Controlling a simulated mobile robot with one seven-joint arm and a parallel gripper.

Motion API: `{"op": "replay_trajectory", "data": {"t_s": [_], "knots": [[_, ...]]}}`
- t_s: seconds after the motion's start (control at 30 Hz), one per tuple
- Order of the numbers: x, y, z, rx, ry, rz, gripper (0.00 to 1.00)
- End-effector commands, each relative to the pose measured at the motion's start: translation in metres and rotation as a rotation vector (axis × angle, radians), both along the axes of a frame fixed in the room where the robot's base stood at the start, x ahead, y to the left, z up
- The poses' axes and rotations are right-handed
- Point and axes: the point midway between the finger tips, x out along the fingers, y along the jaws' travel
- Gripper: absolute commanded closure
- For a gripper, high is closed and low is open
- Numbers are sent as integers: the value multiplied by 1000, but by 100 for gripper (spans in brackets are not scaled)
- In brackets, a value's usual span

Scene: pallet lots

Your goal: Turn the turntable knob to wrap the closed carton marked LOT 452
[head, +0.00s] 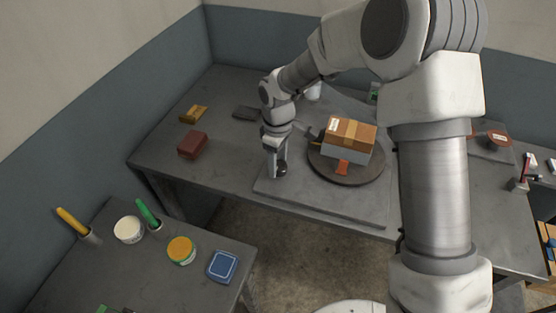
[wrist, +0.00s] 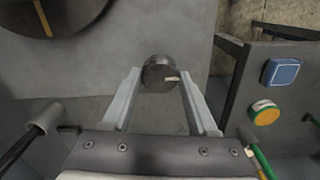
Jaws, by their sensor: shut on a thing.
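The closed carton (head: 352,131) sits on the round dark turntable (head: 369,177) in the head view. Its top part is brown with tape and a white label too small to read; its lower part looks pale grey. In the wrist view the turntable (wrist: 85,18) shows at the top left with a tan stripe. The dark round knob (wrist: 158,72) with a pale pointer mark is between my fingertips. My gripper (wrist: 162,82) is shut on the knob, pointing down; it also shows in the head view (head: 279,171) left of the turntable, where it largely hides the knob.
A dark red box (head: 193,145) and a yellow item (head: 194,114) lie on the table at left. A nearer table holds a white tub (head: 129,230), an orange-lidded tub (head: 181,250) and a blue box (head: 223,265). A floor gap separates the tables.

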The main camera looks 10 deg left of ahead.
Motion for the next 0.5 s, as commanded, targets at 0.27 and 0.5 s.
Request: {"op": "replay_trajectory", "data": {"t_s": [0.27, 0.5], "knots": [[0, 0, 1, 1, -1, 146, 96], [0, 0, 1, 1, -1, 199, 96]]}}
